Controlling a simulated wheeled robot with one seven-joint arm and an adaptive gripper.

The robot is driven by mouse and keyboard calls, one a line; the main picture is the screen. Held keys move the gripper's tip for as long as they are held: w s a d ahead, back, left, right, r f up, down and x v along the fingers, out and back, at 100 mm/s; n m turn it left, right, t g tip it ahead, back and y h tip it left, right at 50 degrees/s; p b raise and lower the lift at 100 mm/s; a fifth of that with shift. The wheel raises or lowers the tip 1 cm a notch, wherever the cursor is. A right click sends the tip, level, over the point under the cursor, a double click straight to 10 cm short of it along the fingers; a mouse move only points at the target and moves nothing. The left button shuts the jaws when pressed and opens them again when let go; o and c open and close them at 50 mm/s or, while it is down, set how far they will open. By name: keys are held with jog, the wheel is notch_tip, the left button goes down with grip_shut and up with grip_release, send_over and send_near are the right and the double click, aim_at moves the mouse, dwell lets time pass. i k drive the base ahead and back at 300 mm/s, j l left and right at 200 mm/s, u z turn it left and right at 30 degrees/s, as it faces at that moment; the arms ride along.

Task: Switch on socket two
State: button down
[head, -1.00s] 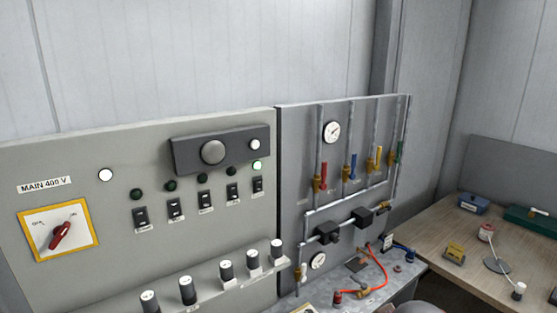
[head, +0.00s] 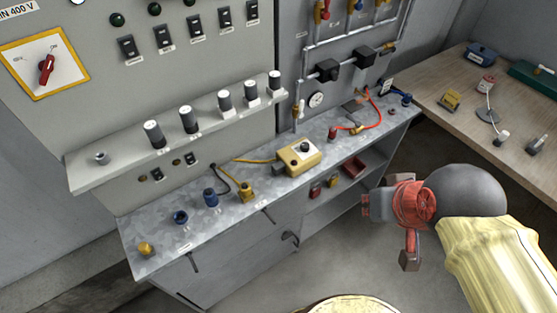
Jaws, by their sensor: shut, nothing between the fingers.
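A row of larger black rocker switches (head: 163,39) with small labels runs above the shelf. The labels are too small to read, so I cannot tell which control belongs to socket two. A blue socket-like fitting (head: 180,217) and a blue plug-like piece (head: 210,198) stand on the metal bench (head: 150,240). My gripper (head: 366,206) is shut and empty at the right, over the floor beyond the bench's front edge, well away from the switches.
The red main switch (head: 46,69) is on a yellow-edged plate at upper left. Several black-and-white knobs (head: 185,119) stand along the shelf. A yellow box (head: 299,157) with cables sits on the bench. A wooden table (head: 437,72) stands at right. Floor between is clear.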

aim_at(190, 159)
jog(key=u, duration=1.3)
